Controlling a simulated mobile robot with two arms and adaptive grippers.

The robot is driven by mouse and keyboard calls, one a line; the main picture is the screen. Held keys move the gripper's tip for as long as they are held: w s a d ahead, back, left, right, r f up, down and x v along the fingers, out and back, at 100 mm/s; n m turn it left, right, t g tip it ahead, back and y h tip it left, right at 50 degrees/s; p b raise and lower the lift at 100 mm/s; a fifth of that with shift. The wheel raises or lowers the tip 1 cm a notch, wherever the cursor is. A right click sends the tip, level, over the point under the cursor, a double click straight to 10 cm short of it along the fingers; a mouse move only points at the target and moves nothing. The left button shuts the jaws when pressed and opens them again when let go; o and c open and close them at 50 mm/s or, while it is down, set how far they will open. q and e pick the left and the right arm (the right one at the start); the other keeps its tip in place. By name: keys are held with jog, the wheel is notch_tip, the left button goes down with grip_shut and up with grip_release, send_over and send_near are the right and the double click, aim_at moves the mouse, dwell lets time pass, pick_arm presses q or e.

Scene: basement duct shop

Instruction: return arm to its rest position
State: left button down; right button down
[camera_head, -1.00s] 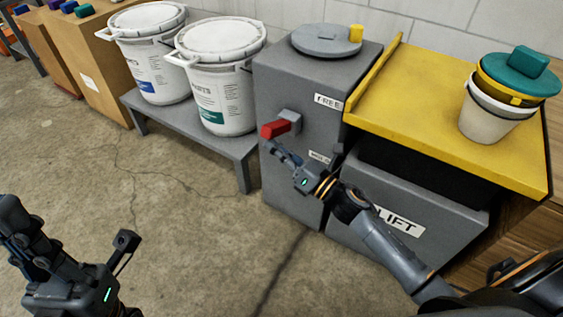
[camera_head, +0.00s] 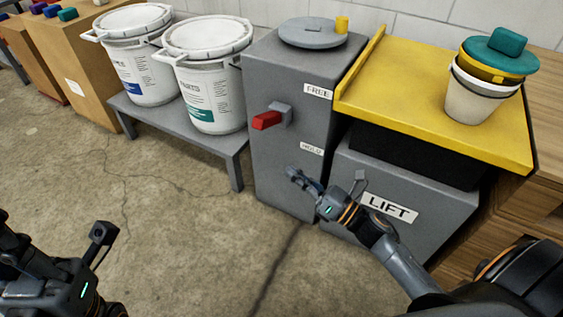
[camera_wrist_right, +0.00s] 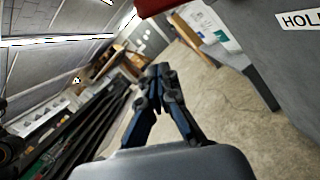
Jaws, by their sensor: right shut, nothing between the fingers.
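My right gripper (camera_head: 293,173) is in front of the grey cabinet (camera_head: 275,170), below its red lever (camera_head: 267,120) and apart from it. In the right wrist view its fingers (camera_wrist_right: 162,72) come together at the tips with nothing between them. The lever points out to the left, between the FREE label (camera_head: 318,90) above and the HOLD label (camera_head: 312,149) below. My left gripper (camera_head: 55,235) is at the lower left over bare floor, partly cut off by the frame. Its fingers stand apart and I see nothing between them.
Two white buckets (camera_head: 205,85) stand on a low grey bench (camera_head: 185,130) left of the cabinet. A grey LIFT box (camera_head: 440,205) sits under a yellow top (camera_head: 400,85) holding a lidded pail (camera_head: 475,100). The concrete floor (camera_head: 150,240) in front is clear.

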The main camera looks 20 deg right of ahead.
jog(key=shift+s+d, duration=0.2)
jog(key=shift+s, duration=0.05)
dwell(0.3)
